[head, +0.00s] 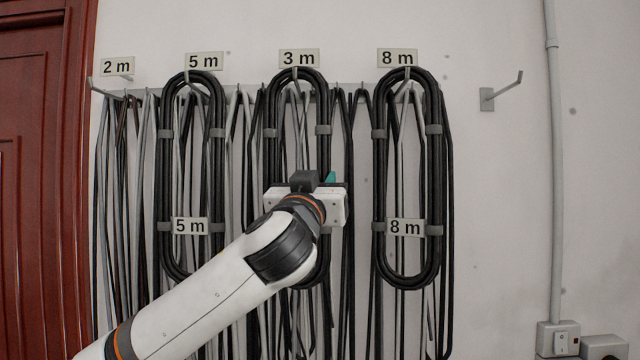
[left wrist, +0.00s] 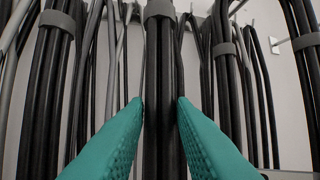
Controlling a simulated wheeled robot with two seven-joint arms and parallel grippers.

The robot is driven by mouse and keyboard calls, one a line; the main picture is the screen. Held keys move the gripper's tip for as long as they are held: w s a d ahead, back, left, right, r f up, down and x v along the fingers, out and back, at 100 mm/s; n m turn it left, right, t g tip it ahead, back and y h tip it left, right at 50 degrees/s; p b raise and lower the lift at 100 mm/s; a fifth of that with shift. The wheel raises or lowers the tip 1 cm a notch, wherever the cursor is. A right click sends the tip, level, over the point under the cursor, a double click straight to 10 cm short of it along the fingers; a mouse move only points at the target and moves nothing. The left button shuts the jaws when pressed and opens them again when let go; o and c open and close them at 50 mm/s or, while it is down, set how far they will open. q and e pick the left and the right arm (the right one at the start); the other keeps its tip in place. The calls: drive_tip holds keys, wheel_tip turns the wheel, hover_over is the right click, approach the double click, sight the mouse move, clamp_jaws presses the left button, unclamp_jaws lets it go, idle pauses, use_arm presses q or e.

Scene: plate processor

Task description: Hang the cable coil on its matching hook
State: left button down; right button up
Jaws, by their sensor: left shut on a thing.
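The middle black cable coil (head: 270,110) is upright, its top loop at the hook (head: 296,76) under the "3 m" sign (head: 299,57). I cannot tell whether the loop rests on that hook. My left gripper (head: 331,178) is at the coil's right strand. In the left wrist view its teal fingers (left wrist: 160,102) are shut on this black bundle (left wrist: 160,65), below a grey strap (left wrist: 158,10). My left gripper and arm hide part of the coil's lower half and any tag there. My right gripper is not in view.
A "5 m" coil (head: 163,150) hangs on the left, an "8 m" coil (head: 434,150) on the right, under matching signs. Loose cables hang behind from a rail (head: 344,87). A "2 m" sign (head: 117,66) is far left. An empty hook (head: 505,88) stands right; bare wall surrounds it.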

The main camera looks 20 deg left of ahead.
use_arm(q)
drive_tip(key=c, duration=1.1)
unclamp_jaws()
drive_tip(key=shift+s, duration=0.1)
drive_tip(key=shift+c, duration=0.2)
drive_tip(key=shift+f, duration=0.1)
